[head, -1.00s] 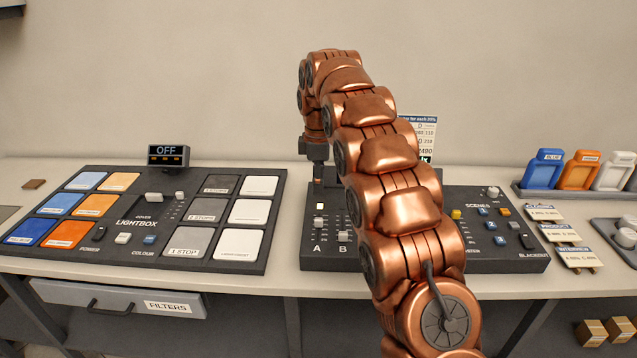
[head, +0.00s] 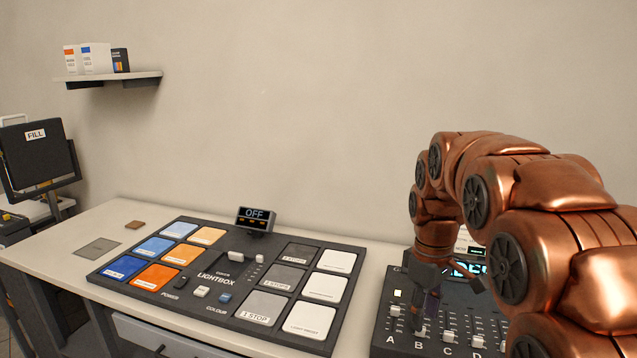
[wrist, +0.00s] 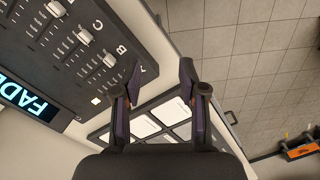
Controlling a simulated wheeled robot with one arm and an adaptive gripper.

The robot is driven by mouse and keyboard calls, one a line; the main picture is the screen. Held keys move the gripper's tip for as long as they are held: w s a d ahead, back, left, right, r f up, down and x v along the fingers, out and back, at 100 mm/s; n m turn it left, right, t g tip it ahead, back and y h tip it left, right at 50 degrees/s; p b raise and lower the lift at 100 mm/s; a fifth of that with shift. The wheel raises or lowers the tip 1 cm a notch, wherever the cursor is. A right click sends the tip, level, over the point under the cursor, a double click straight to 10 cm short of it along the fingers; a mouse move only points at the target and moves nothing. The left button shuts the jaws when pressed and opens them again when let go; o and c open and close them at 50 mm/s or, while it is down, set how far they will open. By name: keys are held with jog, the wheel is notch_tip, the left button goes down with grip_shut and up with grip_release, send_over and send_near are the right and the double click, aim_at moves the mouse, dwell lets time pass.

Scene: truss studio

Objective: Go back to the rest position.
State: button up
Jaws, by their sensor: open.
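My gripper (head: 428,312) hangs down over the left end of the black fader console (head: 382,342) in the head view, near the faders marked A and B. My copper arm covers much of the console's right side. In the wrist view the two fingers of my gripper (wrist: 160,88) stand apart with nothing between them. Below them lie the console's edge, part of the lightbox panel and the floor.
The lightbox panel (head: 188,306) with coloured and white tiles lies on the bench, its small display (head: 256,218) reading OFF. A wall shelf (head: 115,80) holds boxes. A FILL panel (head: 38,155) stands at far left. The bench's left end is mostly clear.

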jog(key=s+f+m, duration=0.2)
jog(key=s, duration=0.8)
jog(key=s+a+f+m, duration=0.1)
jog(key=s+f+m, duration=0.2)
jog(key=s, duration=0.6)
jog(key=s+f+m+g, duration=0.1)
jog(key=s+f+m, duration=0.1)
jog(key=s, duration=0.8)
jog(key=shift+s+a+f+m, duration=0.3)
jog(key=shift+m, duration=0.1)
